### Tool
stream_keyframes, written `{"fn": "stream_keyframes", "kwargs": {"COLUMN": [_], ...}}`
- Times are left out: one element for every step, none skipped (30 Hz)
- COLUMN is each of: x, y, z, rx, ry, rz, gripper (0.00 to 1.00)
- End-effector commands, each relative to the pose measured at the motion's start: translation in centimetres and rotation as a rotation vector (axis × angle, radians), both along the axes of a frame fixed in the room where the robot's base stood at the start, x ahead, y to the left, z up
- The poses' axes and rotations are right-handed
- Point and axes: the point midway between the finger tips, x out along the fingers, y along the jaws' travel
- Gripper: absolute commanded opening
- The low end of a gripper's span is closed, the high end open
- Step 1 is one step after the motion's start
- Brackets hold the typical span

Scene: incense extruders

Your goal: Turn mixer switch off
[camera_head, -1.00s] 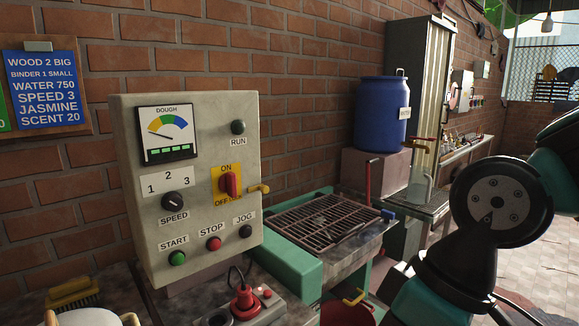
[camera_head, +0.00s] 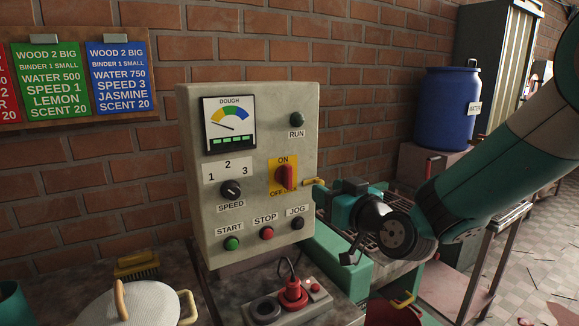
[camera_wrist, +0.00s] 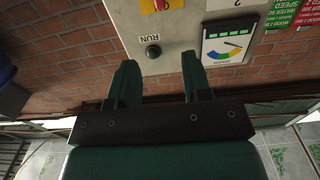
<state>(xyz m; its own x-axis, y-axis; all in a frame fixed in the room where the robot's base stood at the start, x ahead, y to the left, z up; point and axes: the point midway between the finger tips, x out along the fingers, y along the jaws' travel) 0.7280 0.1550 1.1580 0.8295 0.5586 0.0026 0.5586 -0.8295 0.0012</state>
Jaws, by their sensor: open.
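The mixer switch (camera_head: 286,177) is a red knob on a yellow plate, marked ON above and OFF below. It sits on the right part of the pale control box (camera_head: 250,110). Its knob looks upright; which setting it is at is hard to tell. In the wrist view the picture is upside down and the switch (camera_wrist: 160,5) is cut by the top edge. My gripper (camera_wrist: 160,72) is open and empty, its two dark green fingers apart, with the RUN lamp (camera_wrist: 152,51) seen between them. In the head view my gripper (camera_head: 322,197) is beside the box's right edge.
The box also carries a speed dial (camera_head: 231,189), a START button (camera_head: 232,244), a STOP button (camera_head: 267,233) and a JOG button (camera_head: 298,223). Below stands a red-knobbed control (camera_head: 293,292). A metal grate lies behind my gripper. A blue barrel (camera_head: 446,108) stands at right.

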Motion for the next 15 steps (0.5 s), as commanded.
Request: {"fn": "stream_keyframes", "kwargs": {"x": [0.6,1.1,1.7,2.3,2.8,3.6,4.2,4.8,5.5,6.1,6.7,7.4,8.0,8.5,9.2], "y": [0.6,0.9,1.4,1.7,2.1,2.7,3.1,3.4,4.0,4.4,4.7,5.2,5.6,6.0,6.4], "z": [0.4,0.4,0.5,0.5,0.5,0.5,0.6,0.5,0.5,0.5,0.5,0.5,0.4,0.4,0.4], "rx": [-0.001,-0.001,-0.002,-0.001,-0.002,-0.001,-0.001,-0.001,-0.001,-0.001,-0.001,-0.001,-0.001,0.000,-0.001], "ry": [0.000,0.001,0.001,0.002,0.001,0.002,0.001,0.001,0.002,0.002,0.001,0.001,0.002,0.001,0.001], "rz": [0.003,0.003,0.003,0.004,0.004,0.004,0.004,0.003,0.004,0.004,0.004,0.003,0.003,0.003,0.003], "gripper": [0.45,0.45,0.45,0.45,0.45,0.45,0.45,0.45,0.45,0.45,0.45,0.45,0.45,0.45,0.45]}}
